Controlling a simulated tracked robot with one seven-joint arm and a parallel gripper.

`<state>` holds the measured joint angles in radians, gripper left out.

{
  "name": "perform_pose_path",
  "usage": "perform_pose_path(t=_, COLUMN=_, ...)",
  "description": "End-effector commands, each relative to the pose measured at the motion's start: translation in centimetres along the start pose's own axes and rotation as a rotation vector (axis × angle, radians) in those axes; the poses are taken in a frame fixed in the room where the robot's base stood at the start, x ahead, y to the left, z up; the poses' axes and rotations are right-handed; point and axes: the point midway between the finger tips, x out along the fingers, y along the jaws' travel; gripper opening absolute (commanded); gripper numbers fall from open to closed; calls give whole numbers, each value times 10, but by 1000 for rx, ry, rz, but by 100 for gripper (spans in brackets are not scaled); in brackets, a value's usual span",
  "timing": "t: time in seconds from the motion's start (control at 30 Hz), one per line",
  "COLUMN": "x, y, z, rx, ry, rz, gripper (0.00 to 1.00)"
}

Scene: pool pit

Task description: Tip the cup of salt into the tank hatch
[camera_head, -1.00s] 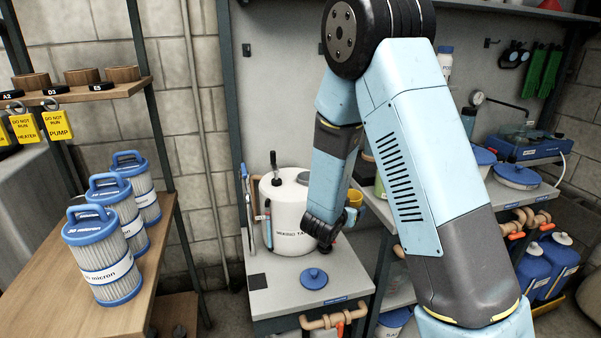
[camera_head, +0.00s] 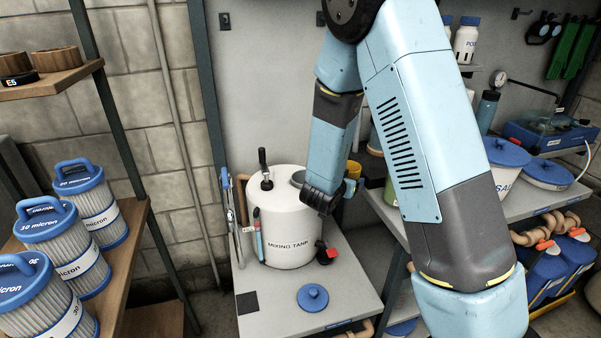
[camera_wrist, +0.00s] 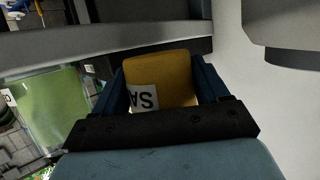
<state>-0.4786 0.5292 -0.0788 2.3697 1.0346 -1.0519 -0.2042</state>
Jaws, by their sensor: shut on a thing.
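The white mixing tank (camera_head: 285,235) stands upright on the grey bench. Its round hatch (camera_head: 298,178) on top is uncovered, partly behind my arm. A blue lid with a knob (camera_head: 313,297) lies flat on the bench in front of the tank. My gripper (camera_head: 352,186) is at the upper right side of the tank, shut on the yellow cup (camera_head: 353,177). In the wrist view the yellow cup (camera_wrist: 160,78) sits between the two dark blue fingers, its white label upside down. The salt inside is not visible, and the cup's tilt is hard to tell.
A black-handled fitting (camera_head: 265,170) stands up from the tank top. A valve with a red handle (camera_head: 328,253) sticks out low on the tank. Filter cartridges (camera_head: 65,245) stand on the left shelf.

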Motion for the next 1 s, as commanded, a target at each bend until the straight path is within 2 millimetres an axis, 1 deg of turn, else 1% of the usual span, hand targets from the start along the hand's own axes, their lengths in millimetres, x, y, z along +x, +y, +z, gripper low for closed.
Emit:
perform_pose_path(t=0.3, x=-9, y=-12, z=3, rx=-8, ry=0, rz=-23, gripper=42)
perform_pose_path(t=0.57, x=-13, y=-19, z=3, rx=-40, ry=11, rz=16, gripper=41)
perform_pose_path(t=1.0, x=-20, y=-31, z=-2, rx=-223, ry=69, rz=99, gripper=41)
